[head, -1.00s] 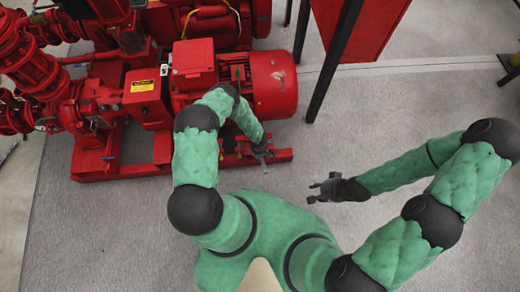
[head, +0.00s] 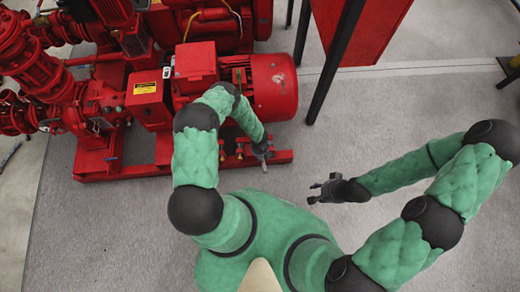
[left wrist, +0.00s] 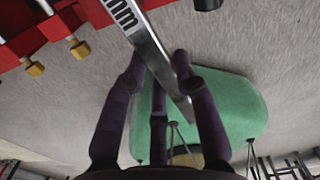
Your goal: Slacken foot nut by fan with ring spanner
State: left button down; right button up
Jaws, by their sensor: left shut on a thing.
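My left gripper (head: 264,157) is low beside the right end of the red base frame, near the motor (head: 272,86). In the left wrist view my left gripper (left wrist: 160,72) is shut on the flat steel ring spanner (left wrist: 160,60), which has dark "mm" lettering. The spanner's upper end runs out of that view, so its ring is hidden. Two brass-coloured nuts (left wrist: 80,48) (left wrist: 34,68) sit along the red frame at upper left, apart from the visible part of the spanner. My right gripper (head: 322,190) is open and empty over the floor.
Red pump pipework (head: 35,60) fills the left of the head view. A red panel (head: 365,30) on dark legs stands right of the motor. The grey floor (head: 420,110) to the right is clear.

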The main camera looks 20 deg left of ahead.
pick_arm(q)
jog(key=shift+r+p, duration=0.65)
jog(key=shift+r, duration=0.45)
